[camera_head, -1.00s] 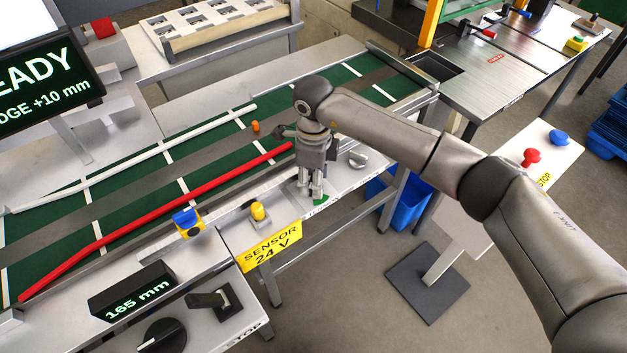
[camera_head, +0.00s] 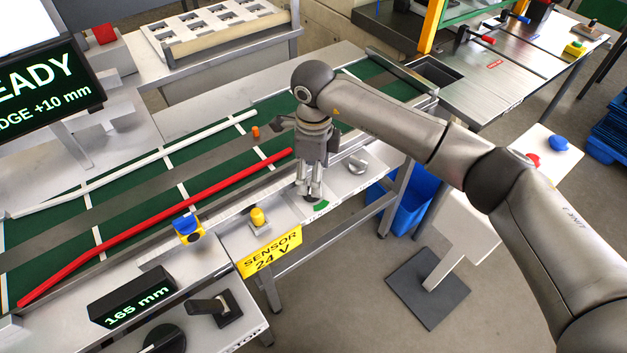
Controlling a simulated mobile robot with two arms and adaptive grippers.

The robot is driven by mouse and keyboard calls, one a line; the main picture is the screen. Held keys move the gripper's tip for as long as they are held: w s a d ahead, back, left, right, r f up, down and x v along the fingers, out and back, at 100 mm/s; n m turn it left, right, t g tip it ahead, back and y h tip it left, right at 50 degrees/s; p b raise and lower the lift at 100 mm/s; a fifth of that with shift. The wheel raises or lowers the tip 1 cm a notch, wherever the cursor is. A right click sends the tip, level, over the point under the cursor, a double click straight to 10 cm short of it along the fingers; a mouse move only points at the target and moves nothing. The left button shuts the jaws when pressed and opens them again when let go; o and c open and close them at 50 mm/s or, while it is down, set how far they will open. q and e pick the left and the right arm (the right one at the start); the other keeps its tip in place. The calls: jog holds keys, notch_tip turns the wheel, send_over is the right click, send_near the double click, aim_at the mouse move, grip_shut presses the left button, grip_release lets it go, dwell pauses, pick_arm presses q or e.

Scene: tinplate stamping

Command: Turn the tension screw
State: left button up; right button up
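A small round fitting with a green arc (camera_head: 321,205) beside it sits on the grey side rail of the conveyor. My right gripper (camera_head: 310,190) points down over this fitting, with its fingertips at or just above it. The fingers look close together, and they hide most of the fitting. I cannot tell whether they grip it, or whether it is the tension screw. A grey knob (camera_head: 357,165) sits on the same rail to the right, clear of the gripper. My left gripper is not in view.
A yellow button (camera_head: 258,216) and a blue-and-yellow sensor (camera_head: 187,228) stand left of the gripper. A red guide rail (camera_head: 170,220) and a white one (camera_head: 140,164) run along the green belt. A display (camera_head: 132,301) reads 165 mm.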

notch_tip(320, 180, up, 8)
jog(key=shift+r, duration=0.1)
